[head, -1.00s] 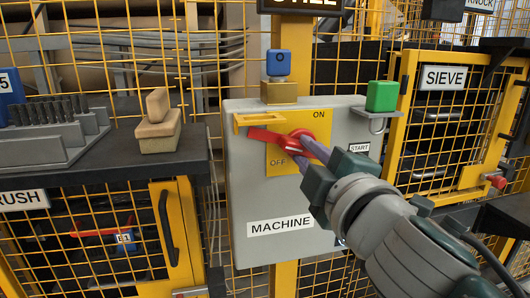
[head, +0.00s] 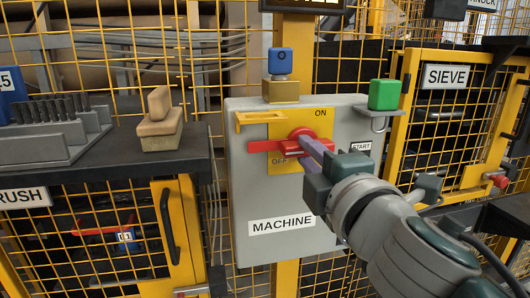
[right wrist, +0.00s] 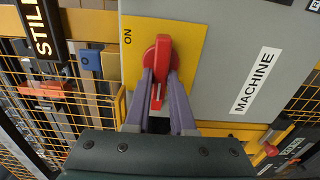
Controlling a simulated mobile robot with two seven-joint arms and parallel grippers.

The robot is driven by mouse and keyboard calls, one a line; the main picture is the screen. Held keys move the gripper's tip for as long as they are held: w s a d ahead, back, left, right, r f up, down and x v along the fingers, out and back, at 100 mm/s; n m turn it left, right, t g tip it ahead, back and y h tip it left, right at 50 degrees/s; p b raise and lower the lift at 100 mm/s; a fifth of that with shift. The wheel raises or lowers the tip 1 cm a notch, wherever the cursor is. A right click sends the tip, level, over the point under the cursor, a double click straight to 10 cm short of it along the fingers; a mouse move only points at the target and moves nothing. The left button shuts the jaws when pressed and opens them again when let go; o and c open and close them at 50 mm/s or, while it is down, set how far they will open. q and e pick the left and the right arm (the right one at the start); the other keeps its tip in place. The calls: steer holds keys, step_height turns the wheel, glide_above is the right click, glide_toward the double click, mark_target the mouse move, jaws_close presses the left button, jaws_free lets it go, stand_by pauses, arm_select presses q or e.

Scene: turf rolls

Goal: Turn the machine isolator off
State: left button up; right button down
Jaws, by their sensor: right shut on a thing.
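The machine isolator is a red rotary handle (head: 292,149) on a yellow plate (head: 313,119) on the grey MACHINE box (head: 257,195). The plate has ON at the upper right and OFF at the lower left. The handle's bar now lies about level, reaching left past the plate's edge. In the right wrist view the fingers (right wrist: 163,95) straddle the red handle (right wrist: 160,65), one on each side. The fingers partly hide the handle in the head view. My left gripper is not in view.
A yellow bracket (head: 240,122) is at the box's upper left. A blue block (head: 280,62) stands above the box, and a green block (head: 383,95) sits on a small shelf at its right. A dark bench (head: 120,168) with a brush and comb rack is at left; yellow mesh surrounds the box.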

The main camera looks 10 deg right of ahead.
steer(key=c, duration=0.8)
jaws_free()
steer(key=shift+o, duration=0.2)
steer(key=shift+s, duration=0.1)
steer(key=s, duration=0.9)
steer(key=shift+s+d, duration=0.2)
steer(key=shift+s, duration=0.2)
